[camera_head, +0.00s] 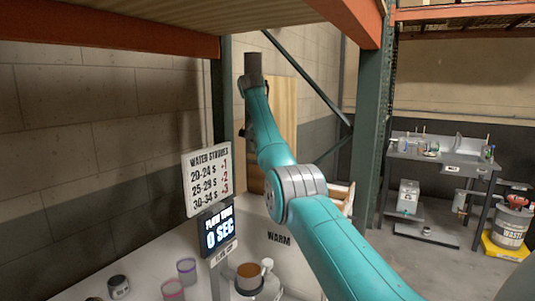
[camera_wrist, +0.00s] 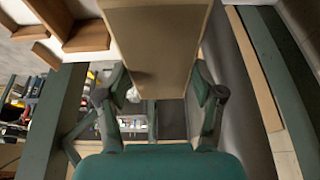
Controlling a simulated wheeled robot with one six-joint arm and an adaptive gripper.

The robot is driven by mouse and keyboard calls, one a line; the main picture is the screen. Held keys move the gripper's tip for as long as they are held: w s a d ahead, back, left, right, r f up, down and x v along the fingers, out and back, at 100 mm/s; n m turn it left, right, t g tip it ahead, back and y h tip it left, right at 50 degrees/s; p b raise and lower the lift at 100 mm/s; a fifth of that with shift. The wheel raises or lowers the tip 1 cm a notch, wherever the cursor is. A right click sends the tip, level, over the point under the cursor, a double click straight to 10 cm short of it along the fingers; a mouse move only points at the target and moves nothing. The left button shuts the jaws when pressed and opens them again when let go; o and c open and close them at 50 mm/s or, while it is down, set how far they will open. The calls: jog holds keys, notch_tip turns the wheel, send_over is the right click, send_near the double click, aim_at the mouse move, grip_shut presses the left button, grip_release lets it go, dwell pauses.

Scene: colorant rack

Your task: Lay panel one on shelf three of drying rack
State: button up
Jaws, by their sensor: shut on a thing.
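My gripper (camera_wrist: 160,82) has its two dark fingers on either side of a flat tan-brown panel (camera_wrist: 157,40) in the wrist view and is shut on it. The panel runs up out of the top of that view. In the head view a pale wooden board (camera_head: 286,105) stands behind my teal arm; I cannot tell whether it is the same panel. My gripper's fingers are hidden there. Brown wooden ledges (camera_wrist: 85,37) show at the upper left of the wrist view; I cannot tell whether they belong to the drying rack. No shelf number is readable.
A green rack post (camera_head: 375,125) rises right of my arm. A grey sink table (camera_head: 443,168) stands farther right.

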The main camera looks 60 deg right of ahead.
jog(key=shift+f, duration=0.9)
jog(key=shift+a, duration=0.1)
jog(key=shift+f, duration=0.1)
jog(key=o, duration=1.3)
jog(key=shift+a, duration=0.1)
jog(key=v, duration=1.2)
jog(key=shift+w, duration=0.1)
